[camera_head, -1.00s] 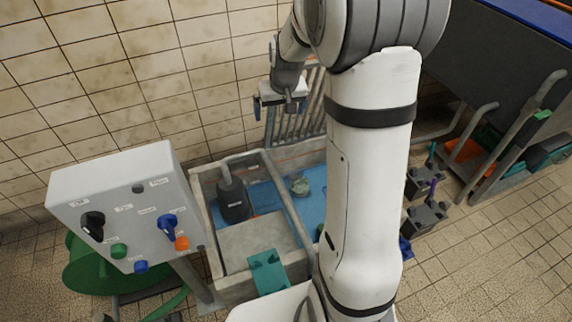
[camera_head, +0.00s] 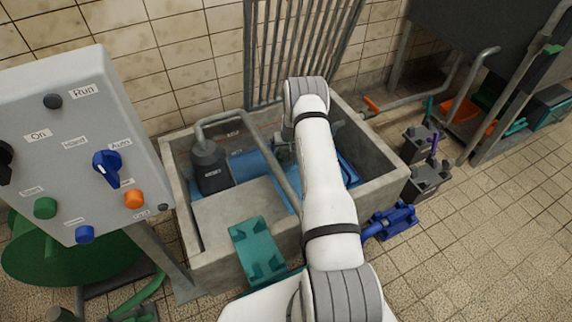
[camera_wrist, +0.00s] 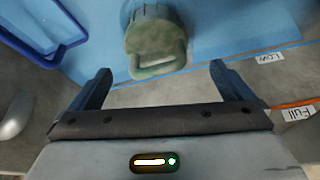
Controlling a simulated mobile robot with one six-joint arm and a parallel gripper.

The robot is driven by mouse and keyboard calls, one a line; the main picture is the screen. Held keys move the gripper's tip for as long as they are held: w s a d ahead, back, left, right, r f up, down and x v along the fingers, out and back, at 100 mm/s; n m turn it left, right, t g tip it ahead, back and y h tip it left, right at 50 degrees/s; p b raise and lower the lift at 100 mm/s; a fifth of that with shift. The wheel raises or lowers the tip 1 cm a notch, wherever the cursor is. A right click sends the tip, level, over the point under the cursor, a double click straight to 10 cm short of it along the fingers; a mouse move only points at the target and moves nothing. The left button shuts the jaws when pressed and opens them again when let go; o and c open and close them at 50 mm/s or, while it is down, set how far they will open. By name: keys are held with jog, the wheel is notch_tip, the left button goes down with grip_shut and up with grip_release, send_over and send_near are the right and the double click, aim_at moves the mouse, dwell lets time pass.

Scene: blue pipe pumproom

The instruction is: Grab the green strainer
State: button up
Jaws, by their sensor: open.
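The green strainer (camera_wrist: 156,40) shows in the wrist view at the top middle. It is a dull, dirty green round body with a loop handle on the side toward me, over the blue water in the basin. My gripper (camera_wrist: 160,80) is open and empty, with its two dark blue fingers on either side below the handle. The handle lies roughly centred between the fingertips and slightly beyond them. I cannot tell the exact depth between them. In the head view my arm hides most of the strainer.
The concrete basin (camera_head: 385,185) surrounds the water, with a dark pump (camera_head: 209,167) and pipe at its left. A blue tray (camera_wrist: 45,30) is at the wrist view's upper left. A control box (camera_head: 75,150) stands left. Vertical bars (camera_head: 300,50) rise behind the basin.

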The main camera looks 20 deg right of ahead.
aim_at(287, 152)
jog(key=b+x, duration=0.1)
jog(key=x, duration=0.2)
jog(key=shift+s+d+f, duration=0.1)
jog(key=shift+s+f, duration=0.05)
jog(key=shift+f, duration=0.15)
jog(key=b+x, duration=0.2)
jog(key=x, duration=0.1)
jog(key=b+x, duration=0.1)
jog(key=x, duration=0.1)
jog(key=shift+w+d+b, duration=0.25)
jog(key=shift+b, duration=0.15)
jog(key=shift+r, duration=0.1)
jog(key=shift+c, duration=0.3)
jog(key=c, duration=1.2)
